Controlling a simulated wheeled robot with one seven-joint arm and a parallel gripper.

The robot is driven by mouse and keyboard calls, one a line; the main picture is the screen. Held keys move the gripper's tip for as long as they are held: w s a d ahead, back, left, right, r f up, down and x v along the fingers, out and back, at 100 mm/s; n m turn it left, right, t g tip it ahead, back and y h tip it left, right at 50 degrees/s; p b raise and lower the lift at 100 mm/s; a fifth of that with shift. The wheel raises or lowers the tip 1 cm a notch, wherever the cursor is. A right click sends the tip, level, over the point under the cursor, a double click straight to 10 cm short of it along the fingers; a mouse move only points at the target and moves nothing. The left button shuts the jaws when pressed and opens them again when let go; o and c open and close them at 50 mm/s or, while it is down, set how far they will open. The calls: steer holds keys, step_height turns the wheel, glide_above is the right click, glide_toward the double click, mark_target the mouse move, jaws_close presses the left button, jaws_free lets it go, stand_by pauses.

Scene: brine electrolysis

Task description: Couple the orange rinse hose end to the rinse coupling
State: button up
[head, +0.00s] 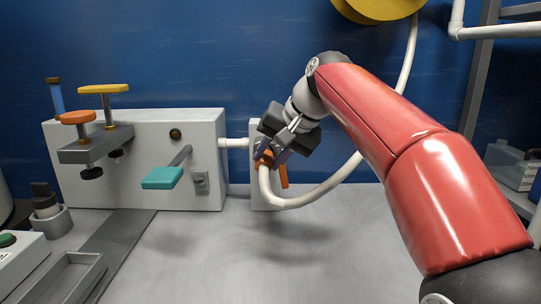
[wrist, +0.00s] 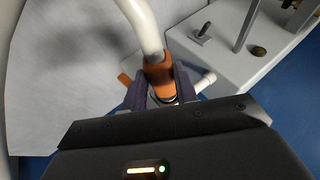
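The orange rinse hose end (wrist: 158,76) sits between the two dark fingers of my gripper (wrist: 160,85), which look closed on its sides. In the head view, my gripper (head: 272,150) holds the orange hose end (head: 265,157) right in front of a pale upright plate (head: 262,192). The white hose (head: 330,187) runs down from it, then curves right and up. The rinse coupling is mostly hidden behind the gripper and hose end; a pale ring (wrist: 166,99) shows just past the hose end in the wrist view. I cannot tell whether they are joined.
An orange lever (head: 284,176) hangs beside the gripper. A white pipe (head: 233,143) links the plate to a grey box (head: 140,135) with a teal paddle (head: 162,178) and clamp knobs. A yellow reel (head: 378,8) is overhead. The bench front (head: 270,265) is clear.

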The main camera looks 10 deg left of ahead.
steer(key=o, duration=0.5)
